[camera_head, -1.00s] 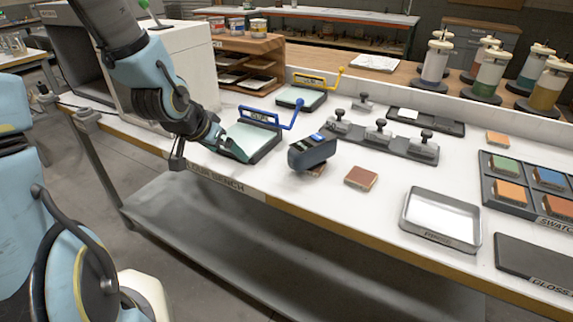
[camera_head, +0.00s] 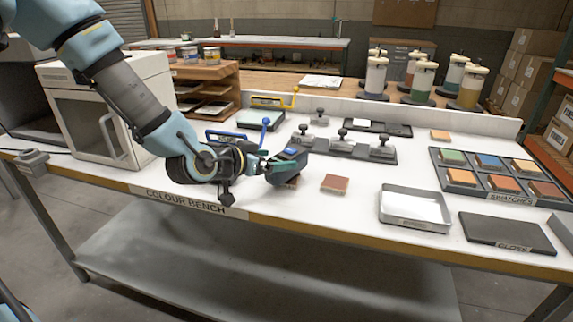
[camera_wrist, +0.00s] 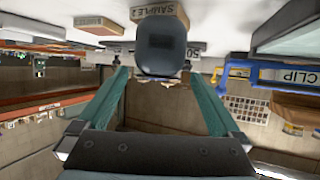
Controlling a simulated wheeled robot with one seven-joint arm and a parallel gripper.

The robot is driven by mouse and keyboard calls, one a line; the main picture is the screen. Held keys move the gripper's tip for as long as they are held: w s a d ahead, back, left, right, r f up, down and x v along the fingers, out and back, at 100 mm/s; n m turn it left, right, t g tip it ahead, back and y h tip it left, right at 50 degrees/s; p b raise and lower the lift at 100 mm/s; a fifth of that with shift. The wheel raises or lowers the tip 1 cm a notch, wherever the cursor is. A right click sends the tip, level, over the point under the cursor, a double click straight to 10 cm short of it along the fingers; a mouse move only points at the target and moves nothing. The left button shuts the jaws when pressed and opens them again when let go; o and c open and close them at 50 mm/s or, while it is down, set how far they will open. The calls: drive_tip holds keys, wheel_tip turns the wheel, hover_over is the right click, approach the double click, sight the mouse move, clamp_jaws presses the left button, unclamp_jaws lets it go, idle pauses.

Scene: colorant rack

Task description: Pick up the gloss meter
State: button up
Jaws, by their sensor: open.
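The gloss meter (camera_head: 290,164), a dark blue-grey block with a small blue screen on top, sits on the bench over a small tile that shows partly beneath it. My gripper (camera_head: 269,169) is at its left side, with the teal fingers hiding part of it. In the wrist view the meter (camera_wrist: 162,46) shows its dark rounded end, centred ahead of the fingertips. My gripper (camera_wrist: 159,75) is open there, one finger to each side. I cannot tell whether the fingertips touch the meter.
A brown tile (camera_head: 335,184) lies just right of the meter. A dark stand with metal weights (camera_head: 342,147) is behind it. A blue-handled clip frame (camera_head: 232,135) is behind my wrist. A metal tray (camera_head: 415,207) and the swatch rack (camera_head: 460,178) stand right. The bench front is clear.

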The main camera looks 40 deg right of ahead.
sight(282, 158)
drive_tip(key=shift+p+x, duration=1.25)
drive_tip(key=shift+x, duration=1.35)
drive_tip(key=shift+s, duration=0.15)
drive_tip(key=shift+r, duration=0.1)
clamp_jaws()
